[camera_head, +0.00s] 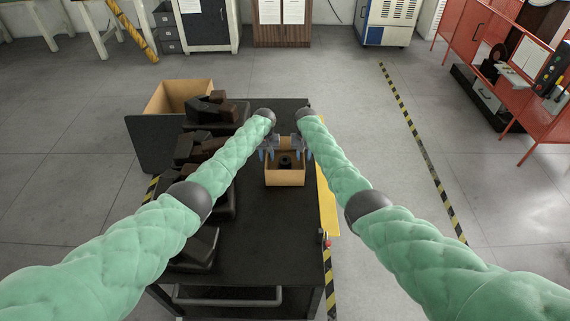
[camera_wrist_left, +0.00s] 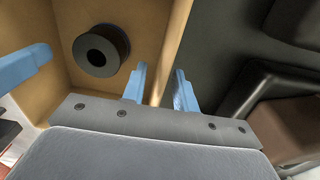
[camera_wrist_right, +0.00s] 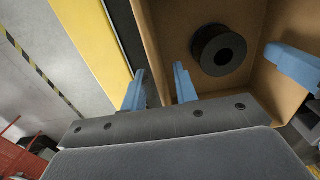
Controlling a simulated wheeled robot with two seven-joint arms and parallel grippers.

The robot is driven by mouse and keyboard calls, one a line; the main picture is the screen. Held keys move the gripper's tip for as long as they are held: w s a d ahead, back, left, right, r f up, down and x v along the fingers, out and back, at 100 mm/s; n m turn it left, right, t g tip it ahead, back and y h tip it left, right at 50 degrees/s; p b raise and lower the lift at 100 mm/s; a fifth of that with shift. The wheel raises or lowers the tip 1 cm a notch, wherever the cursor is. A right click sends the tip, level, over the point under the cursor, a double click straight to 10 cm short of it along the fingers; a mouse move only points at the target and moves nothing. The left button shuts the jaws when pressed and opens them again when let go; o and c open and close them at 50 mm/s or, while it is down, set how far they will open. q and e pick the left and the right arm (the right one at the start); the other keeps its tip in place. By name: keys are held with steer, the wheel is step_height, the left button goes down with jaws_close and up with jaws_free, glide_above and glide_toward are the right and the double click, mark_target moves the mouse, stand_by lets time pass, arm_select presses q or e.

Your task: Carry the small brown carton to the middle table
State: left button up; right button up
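The small brown carton (camera_head: 285,177) is open-topped and stands on the black table near its right edge. A black ring-shaped part (camera_wrist_left: 101,50) lies inside it. My left gripper (camera_head: 267,154) is at the carton's left wall; in the left wrist view its blue fingers (camera_wrist_left: 160,80) are apart, one on each side of that wall. My right gripper (camera_head: 304,153) is at the right wall; in the right wrist view its fingers (camera_wrist_right: 159,80) also straddle the wall with gaps showing. Both grippers point down and look open. Fingertip contact cannot be told.
The black table (camera_head: 255,235) also holds several dark brown parts (camera_head: 215,108) on its left side. A larger open brown carton (camera_head: 180,95) is at the back left. A yellow panel (camera_head: 327,205) borders the right edge. Floor to the right is clear up to red shelving (camera_head: 480,50).

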arm_select(q)
steer(key=shift+f, duration=0.3)
arm_select(e)
steer(key=shift+f, duration=0.3)
arm_select(q)
jaws_close()
arm_select(e)
jaws_close()
arm_select(q)
steer(key=shift+r, duration=0.15)
arm_select(e)
steer(key=shift+r, duration=0.15)
